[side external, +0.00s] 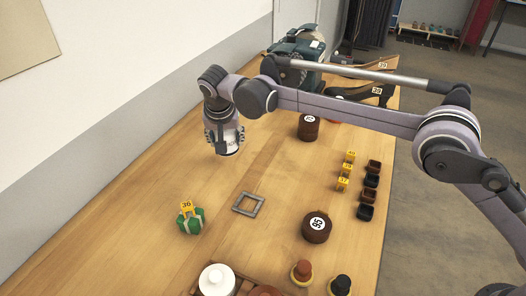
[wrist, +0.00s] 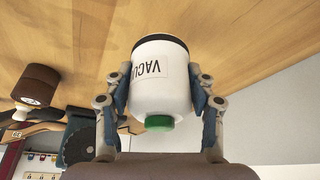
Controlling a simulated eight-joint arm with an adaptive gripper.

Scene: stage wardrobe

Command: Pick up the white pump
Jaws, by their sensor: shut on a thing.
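The white pump (wrist: 160,95) is a white cylinder with a dark band at one end, a green cap at the other, and a label of which "VACU" is readable. My gripper (wrist: 160,74) is shut on it, one finger on each side. In the side external view, my gripper (side external: 222,134) points down over the left far part of the wooden table, and the pump (side external: 231,148) shows between its fingers, upright and partly hidden. I cannot tell whether its base touches the table.
A green block with a yellow tag (side external: 190,220) and a grey square frame (side external: 236,208) lie nearer the camera. Brown round tubs (side external: 317,235), yellow blocks (side external: 342,184) and small dark trays (side external: 366,213) are to the right. A teal machine (side external: 290,48) stands behind. Bare wood surrounds the pump.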

